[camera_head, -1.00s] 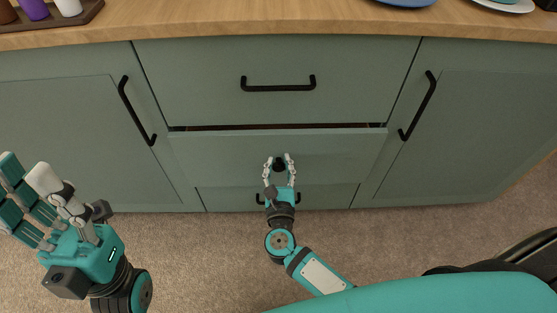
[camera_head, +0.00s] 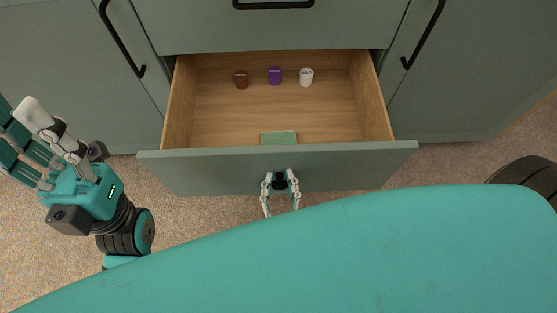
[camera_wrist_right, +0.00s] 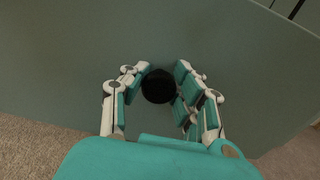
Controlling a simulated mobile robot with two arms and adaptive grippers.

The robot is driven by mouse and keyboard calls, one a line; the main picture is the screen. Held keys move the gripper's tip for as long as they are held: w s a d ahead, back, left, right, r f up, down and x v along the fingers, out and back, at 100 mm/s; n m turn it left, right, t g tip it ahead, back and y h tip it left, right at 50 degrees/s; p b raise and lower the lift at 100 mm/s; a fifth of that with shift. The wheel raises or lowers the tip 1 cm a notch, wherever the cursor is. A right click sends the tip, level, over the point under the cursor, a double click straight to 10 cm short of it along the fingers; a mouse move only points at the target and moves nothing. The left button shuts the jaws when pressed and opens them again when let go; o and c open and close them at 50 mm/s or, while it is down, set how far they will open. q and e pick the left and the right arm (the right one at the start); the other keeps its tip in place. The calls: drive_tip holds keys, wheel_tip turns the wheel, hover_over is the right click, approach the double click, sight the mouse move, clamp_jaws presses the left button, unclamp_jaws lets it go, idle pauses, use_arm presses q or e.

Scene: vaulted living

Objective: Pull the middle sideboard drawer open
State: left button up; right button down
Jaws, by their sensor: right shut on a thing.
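The middle drawer (camera_head: 350,150) of the green sideboard stands well open, its wooden inside in view. Its front panel also fills much of the right wrist view (camera_wrist_right: 60,70). My right gripper (camera_head: 280,178) is at the middle of the drawer front, its fingers shut on the dark knob-like handle (camera_wrist_right: 158,86). In the right wrist view the fingers sit on both sides of this handle. My left gripper (camera_head: 40,145) is off to the left, above the carpet, with its fingers spread and nothing in them.
In the drawer are a brown cup (camera_head: 241,80), a purple cup (camera_head: 275,76), a white cup (camera_head: 306,77) and a green flat item (camera_head: 279,138). The top drawer (camera_head: 275,28) is closed. Cabinet doors flank it. Carpet (camera_head: 440,165) lies below.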

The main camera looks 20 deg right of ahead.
drive_tip(key=shift+s+a, duration=0.2)
drive_tip(key=shift+s, duration=0.65)
drive_tip(key=c, duration=1)
unclamp_jaws()
wheel_tip(320, 180, up, 10)
drive_tip(key=shift+r, duration=0.1)
